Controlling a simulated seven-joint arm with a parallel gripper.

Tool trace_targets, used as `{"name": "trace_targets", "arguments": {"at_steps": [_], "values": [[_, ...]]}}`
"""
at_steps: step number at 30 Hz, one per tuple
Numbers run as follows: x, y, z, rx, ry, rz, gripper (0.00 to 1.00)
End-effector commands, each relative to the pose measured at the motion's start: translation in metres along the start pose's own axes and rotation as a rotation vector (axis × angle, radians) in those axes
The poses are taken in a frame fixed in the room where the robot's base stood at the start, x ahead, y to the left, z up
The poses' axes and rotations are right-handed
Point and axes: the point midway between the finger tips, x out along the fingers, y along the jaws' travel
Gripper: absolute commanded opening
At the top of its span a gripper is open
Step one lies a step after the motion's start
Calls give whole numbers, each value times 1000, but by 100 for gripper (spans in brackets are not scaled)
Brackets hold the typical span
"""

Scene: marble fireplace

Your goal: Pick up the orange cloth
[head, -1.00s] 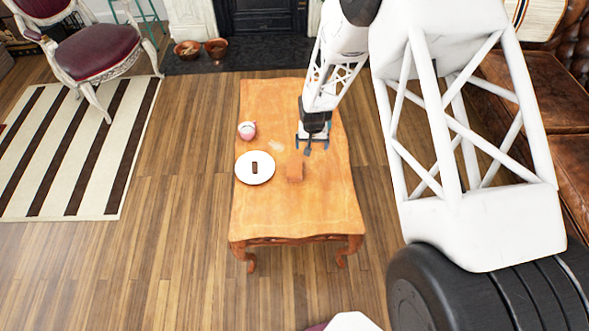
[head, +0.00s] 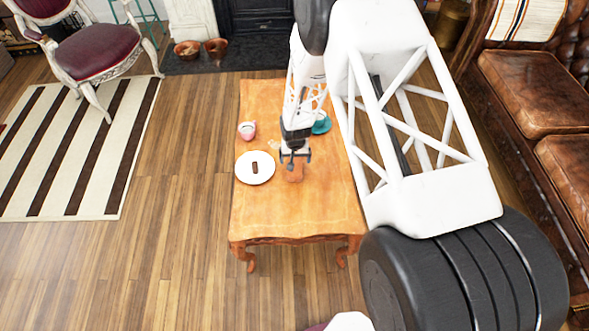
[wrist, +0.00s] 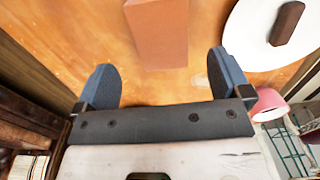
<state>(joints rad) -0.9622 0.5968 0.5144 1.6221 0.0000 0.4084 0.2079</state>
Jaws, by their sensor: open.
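The orange cloth (head: 295,174) lies as a small folded, block-like piece on the wooden table. It also shows at the top of the wrist view (wrist: 157,35). My gripper (head: 294,161) is over the table, just behind the cloth in the head view and partly covering it. In the wrist view, my gripper (wrist: 161,76) has its two dark fingers spread wide with nothing between them. The cloth is ahead of the fingertips, roughly in line with the gap. I cannot tell the exact height of the fingers above it.
A white plate (head: 243,172) with a dark brown bar (head: 255,167) on it is left of the cloth. A pink cup (head: 247,130) stands behind the plate. A teal item (head: 321,124) is beside my arm. The front of the wooden table (head: 298,215) is clear.

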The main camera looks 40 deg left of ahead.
Motion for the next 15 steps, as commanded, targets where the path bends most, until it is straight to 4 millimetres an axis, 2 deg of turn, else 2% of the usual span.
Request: {"name": "trace_targets", "arguments": {"at_steps": [6, 15], "values": [[14, 0, 0, 0, 0, 0, 96], [16, 0, 0, 0, 0, 0, 96]]}}
